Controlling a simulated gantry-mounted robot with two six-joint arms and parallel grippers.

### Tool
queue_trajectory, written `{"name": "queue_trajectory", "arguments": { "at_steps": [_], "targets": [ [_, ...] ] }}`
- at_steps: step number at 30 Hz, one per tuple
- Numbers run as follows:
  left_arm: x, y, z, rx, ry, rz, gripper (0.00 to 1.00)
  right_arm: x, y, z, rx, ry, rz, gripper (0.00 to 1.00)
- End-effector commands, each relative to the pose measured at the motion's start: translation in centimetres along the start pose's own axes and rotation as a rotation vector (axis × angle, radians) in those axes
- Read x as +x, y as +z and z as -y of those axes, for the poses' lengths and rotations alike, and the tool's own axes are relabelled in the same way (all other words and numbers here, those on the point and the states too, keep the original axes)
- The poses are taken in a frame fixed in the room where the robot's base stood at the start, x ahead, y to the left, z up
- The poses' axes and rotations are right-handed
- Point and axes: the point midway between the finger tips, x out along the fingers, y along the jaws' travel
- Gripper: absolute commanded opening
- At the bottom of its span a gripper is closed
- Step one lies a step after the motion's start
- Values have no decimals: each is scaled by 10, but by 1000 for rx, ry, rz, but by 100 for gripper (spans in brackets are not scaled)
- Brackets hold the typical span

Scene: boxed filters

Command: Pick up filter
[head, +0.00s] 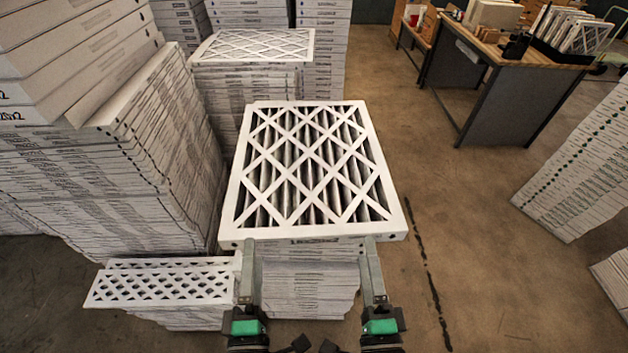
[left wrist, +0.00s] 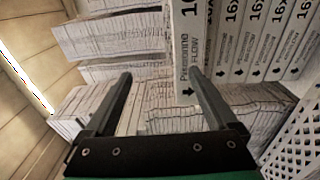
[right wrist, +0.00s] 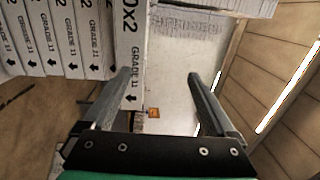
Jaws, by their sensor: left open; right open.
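The top filter (head: 312,165), a white frame with a diamond lattice over dark pleats, lies flat on the central stack. My left gripper (head: 250,243) is at the left part of its front edge, and my right gripper (head: 371,242) is at the right part. Both are open. In the left wrist view the printed filter side (left wrist: 190,45) shows at the right finger of my left gripper (left wrist: 160,75). In the right wrist view a printed filter side (right wrist: 130,50) shows at the left finger of my right gripper (right wrist: 160,75). I cannot tell whether any finger touches it.
The central stack (head: 310,290) stands below the top filter. Tall filter stacks (head: 150,150) crowd the left, and a lower stack (head: 165,285) is at front left. Another stack (head: 250,45) stands behind.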

Motion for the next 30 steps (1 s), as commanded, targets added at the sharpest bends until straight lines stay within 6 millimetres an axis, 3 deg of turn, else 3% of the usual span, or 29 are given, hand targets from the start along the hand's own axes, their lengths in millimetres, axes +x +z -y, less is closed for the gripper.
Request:
{"name": "queue_trajectory", "arguments": {
  "at_steps": [1,3,16,20,30],
  "targets": [
    [-9,4,30,-1,-23,12,91,-9,5,-31,6,28,13,91],
    [-14,6,42,-7,-40,18,91,-15,7,-44,16,48,19,91],
    [-10,6,42,-13,-43,17,91,-10,7,-44,23,53,19,91],
    [7,6,42,-12,-43,15,91,7,8,-44,22,53,18,91],
    [72,6,44,-12,-43,16,91,72,8,-47,22,52,18,91]
  ]
}}
